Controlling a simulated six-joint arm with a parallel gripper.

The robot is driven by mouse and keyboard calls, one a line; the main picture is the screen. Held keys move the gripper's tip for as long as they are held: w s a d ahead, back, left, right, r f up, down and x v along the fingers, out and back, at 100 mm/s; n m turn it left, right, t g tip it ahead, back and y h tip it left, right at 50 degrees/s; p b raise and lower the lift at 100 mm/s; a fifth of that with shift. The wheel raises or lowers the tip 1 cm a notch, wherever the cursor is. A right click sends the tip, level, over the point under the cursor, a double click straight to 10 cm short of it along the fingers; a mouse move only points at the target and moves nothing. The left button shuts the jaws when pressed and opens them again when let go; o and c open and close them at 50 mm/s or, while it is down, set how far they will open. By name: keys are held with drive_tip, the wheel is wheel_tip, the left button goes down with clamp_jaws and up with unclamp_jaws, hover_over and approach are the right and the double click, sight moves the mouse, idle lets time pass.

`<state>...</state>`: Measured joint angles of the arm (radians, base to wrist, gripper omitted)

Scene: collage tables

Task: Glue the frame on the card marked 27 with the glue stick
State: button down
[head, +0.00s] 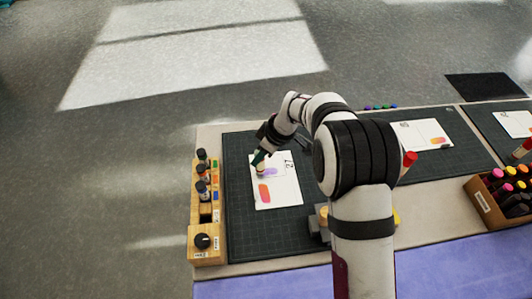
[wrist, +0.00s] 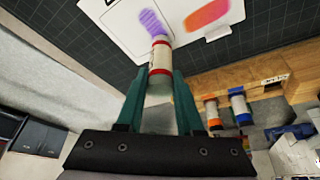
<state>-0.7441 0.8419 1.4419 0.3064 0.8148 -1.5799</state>
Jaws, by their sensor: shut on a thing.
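The card marked 27 (head: 290,196) lies on the dark green cutting mat, also seen in the wrist view (wrist: 118,25). It bears a drawn frame with purple scribble (wrist: 153,21) inside and a separate orange-red patch (wrist: 207,17). My gripper (head: 261,158) is over the card's upper left part. In the wrist view my gripper (wrist: 159,84) is shut on the glue stick (wrist: 160,58), a white tube with red bands. The glue stick's far end is at the purple scribble; I cannot tell whether it touches the card.
A wooden rack (head: 207,225) with dark-capped bottles stands at the mat's left edge. The dark mat (head: 250,235) is clear below the card. Another card (head: 420,133) lies on a mat to the right, beyond my arm. A box of colored markers (head: 505,193) stands at far right.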

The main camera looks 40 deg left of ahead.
drive_tip(key=shift+w+a+r, duration=0.1)
drive_tip(key=shift+w+a, duration=0.75)
drive_tip(key=shift+w, duration=0.05)
drive_tip(key=shift+w+d+f, duration=0.2)
drive_tip(key=shift+w+d, duration=0.9)
drive_tip(key=shift+d, duration=0.1)
drive_tip(key=shift+w+d+r, duration=0.1)
drive_tip(key=shift+w+d, duration=1)
drive_tip(key=shift+d, duration=0.1)
drive_tip(key=shift+w+a, duration=0.7)
drive_tip(key=shift+a, duration=0.25)
drive_tip(key=shift+s+a+r, duration=0.1)
drive_tip(key=shift+s+a, duration=0.45)
drive_tip(key=shift+s+a+f, duration=0.2)
drive_tip(key=shift+s+a, duration=0.85)
drive_tip(key=shift+s, duration=0.2)
drive_tip(key=shift+s+a, duration=0.5)
drive_tip(key=shift+s, duration=0.2)
wheel_tip(320, 180, up, 7)
drive_tip(key=shift+w+r, duration=0.1)
drive_tip(key=shift+r, duration=0.05)
